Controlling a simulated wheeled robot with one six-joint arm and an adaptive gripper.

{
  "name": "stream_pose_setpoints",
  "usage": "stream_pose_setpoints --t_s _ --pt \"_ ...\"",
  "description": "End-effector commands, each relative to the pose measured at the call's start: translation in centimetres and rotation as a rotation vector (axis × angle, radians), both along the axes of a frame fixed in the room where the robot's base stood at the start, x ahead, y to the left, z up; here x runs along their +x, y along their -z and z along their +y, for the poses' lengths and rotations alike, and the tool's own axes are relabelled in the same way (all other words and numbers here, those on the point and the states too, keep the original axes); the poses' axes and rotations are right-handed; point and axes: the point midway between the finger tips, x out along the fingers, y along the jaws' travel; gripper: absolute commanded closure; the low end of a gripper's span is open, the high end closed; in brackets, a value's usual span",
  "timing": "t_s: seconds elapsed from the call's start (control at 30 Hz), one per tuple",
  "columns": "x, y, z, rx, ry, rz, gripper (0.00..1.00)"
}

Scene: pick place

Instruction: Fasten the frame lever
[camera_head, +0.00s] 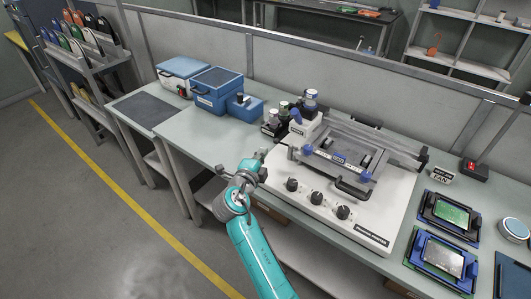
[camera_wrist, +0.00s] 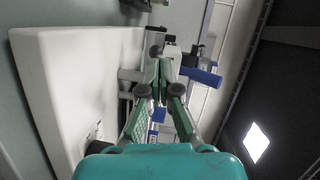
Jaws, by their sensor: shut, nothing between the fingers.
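The white machine (camera_head: 296,203) stands on the bench with a metal frame (camera_head: 372,142) lying on its top. A blue-labelled bar (camera_head: 338,159) runs along the frame's front, with blue end pieces (camera_head: 326,144) and a black handle (camera_head: 352,190). I cannot tell for certain which part is the lever. My gripper (camera_head: 262,155) is at the machine's left front side, apart from the frame in the head view. In the wrist view my gripper (camera_wrist: 162,72) has its green-padded fingers together and empty. A blue bar-like part (camera_wrist: 203,77) shows just beyond and right of the tips; contact is unclear.
Black knobs (camera_head: 315,198) line the machine's front. Blue boxes (camera_head: 217,89) sit farther left. Trays with green boards (camera_head: 443,256) lie to the right. The bench is clear between the blue boxes and my arm.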

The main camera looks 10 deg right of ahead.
Motion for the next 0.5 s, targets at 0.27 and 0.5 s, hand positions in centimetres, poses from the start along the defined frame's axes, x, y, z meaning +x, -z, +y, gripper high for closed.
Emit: stream_pose_setpoints --t_s 0.27,0.5 --pt "-1.3 -0.6 3.9 0.001 -0.003 -0.001 1.00" --pt "-2.4 -1.0 6.6 0.001 -0.001 -0.001 1.00"
